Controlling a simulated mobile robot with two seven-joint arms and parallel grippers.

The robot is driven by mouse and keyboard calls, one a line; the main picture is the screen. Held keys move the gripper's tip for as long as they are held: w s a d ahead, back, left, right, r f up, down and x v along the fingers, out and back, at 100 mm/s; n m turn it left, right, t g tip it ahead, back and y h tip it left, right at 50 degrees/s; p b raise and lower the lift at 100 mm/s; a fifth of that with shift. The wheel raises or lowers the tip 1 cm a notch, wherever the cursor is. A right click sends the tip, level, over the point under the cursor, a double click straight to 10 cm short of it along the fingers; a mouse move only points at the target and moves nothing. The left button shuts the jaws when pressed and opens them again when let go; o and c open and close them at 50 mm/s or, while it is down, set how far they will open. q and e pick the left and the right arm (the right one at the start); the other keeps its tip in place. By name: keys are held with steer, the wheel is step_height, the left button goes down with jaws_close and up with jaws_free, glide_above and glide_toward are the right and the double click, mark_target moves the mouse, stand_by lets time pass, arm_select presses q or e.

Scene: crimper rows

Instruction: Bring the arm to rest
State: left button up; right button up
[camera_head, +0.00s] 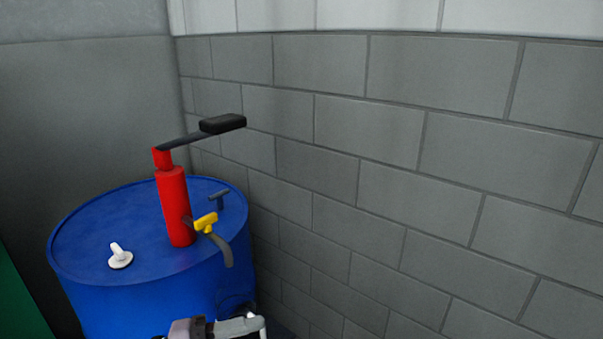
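A small grey and dark piece of machinery, which looks like part of my own arm, shows at the bottom edge, in front of the blue drum (130,305). I cannot tell which arm it belongs to. No gripper fingers are visible. The rest of the arm is cut off by the frame.
A red pump (174,205) stands upright on the drum top, with a black lever (222,123) reaching right. A yellow tap handle (206,222) and a curved grey spout (223,249) are beside it. A white cap (120,257) sits on the drum. A grey block wall (400,200) stands behind and right.

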arm_select(q)
steer(key=s+a+f+n+t+y, duration=0.2)
steer(key=a+f+n+t+y, duration=0.8)
steer(key=n, duration=1)
steer(key=s+a+f+n+g+y+p, duration=0.1)
steer(key=s+f+n+g+y, duration=0.3)
steer(key=s+f, duration=0.7)
steer(key=shift+a+f+n+g+y, duration=0.4)
steer(key=shift+a+g+y, duration=0.1)
steer(key=shift+g, duration=0.1)
steer(key=shift+w, duration=0.15)
